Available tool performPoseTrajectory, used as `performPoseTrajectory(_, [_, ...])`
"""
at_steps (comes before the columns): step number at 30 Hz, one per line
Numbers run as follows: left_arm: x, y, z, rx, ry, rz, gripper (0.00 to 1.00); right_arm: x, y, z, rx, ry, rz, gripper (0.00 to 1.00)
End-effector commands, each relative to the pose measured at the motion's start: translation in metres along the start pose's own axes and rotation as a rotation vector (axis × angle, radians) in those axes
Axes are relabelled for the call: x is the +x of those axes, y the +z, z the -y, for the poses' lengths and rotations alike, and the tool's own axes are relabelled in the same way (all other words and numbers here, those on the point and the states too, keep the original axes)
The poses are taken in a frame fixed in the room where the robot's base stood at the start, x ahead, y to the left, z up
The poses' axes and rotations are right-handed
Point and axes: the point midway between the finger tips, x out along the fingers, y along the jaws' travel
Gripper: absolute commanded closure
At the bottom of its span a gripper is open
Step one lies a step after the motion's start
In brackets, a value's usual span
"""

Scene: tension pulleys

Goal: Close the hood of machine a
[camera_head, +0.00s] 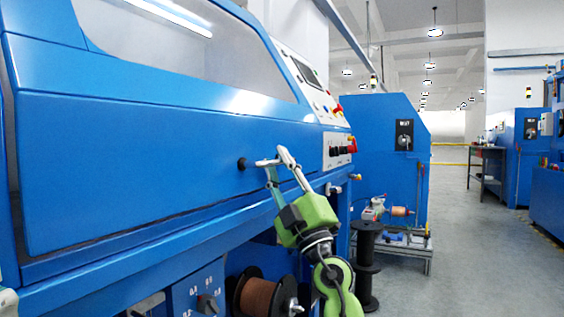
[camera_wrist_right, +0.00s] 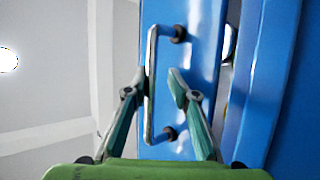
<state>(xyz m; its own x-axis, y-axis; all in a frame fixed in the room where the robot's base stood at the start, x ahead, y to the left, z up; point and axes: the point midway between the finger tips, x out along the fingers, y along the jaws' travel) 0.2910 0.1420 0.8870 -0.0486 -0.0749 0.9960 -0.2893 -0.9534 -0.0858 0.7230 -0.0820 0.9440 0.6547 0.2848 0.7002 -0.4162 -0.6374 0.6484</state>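Machine a is the large blue machine filling the left of the head view. Its blue hood (camera_head: 140,150) has a long window and hangs low over the machine's front; I cannot tell whether it is fully down. A metal bar handle (camera_wrist_right: 151,90) on dark mounts stands off the blue hood in the right wrist view. My right gripper (camera_head: 276,157) is at the right end of the hood front. In the wrist view its fingers (camera_wrist_right: 156,80) are spread on either side of the handle, with a visible space on the right side. My left gripper is not in view.
A control panel (camera_head: 338,150) with a red knob is right of the hood. Below are a copper wire spool (camera_head: 262,297) and a black spool (camera_head: 367,265). Another blue machine (camera_head: 385,150) stands behind. The grey floor (camera_head: 475,260) at right is clear.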

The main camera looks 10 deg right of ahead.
Motion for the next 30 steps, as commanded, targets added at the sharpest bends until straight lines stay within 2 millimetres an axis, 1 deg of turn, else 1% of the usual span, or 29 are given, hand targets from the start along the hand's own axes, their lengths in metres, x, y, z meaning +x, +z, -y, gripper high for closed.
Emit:
performPoseTrajectory(1, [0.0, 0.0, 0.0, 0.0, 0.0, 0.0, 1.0, 0.0, -0.001, 0.004, 0.001, -0.008, -0.002, 0.74])
performPoseTrajectory(9, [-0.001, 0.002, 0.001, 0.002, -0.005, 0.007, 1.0, 0.0, -0.001, 0.0, 0.0, -0.002, -0.001, 0.74])
performPoseTrajectory(11, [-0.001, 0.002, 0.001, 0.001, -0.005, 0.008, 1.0, -0.002, 0.0, 0.0, 0.001, -0.002, -0.001, 0.74])
performPoseTrajectory(14, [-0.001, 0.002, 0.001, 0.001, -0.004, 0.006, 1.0, -0.011, -0.001, 0.0, 0.002, -0.001, -0.001, 0.74])
performPoseTrajectory(17, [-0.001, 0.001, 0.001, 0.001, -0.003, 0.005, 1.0, -0.027, 0.001, 0.0, 0.003, 0.0, 0.002, 0.74])
performPoseTrajectory(24, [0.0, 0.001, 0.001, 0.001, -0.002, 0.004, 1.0, -0.077, 0.001, 0.0, 0.001, -0.002, 0.002, 0.74])
performPoseTrajectory(27, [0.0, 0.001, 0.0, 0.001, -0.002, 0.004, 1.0, -0.094, 0.001, 0.0, 0.001, -0.002, 0.002, 0.74])
performPoseTrajectory(30, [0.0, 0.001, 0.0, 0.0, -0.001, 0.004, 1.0, -0.108, 0.001, 0.001, 0.0, -0.002, 0.002, 0.74])
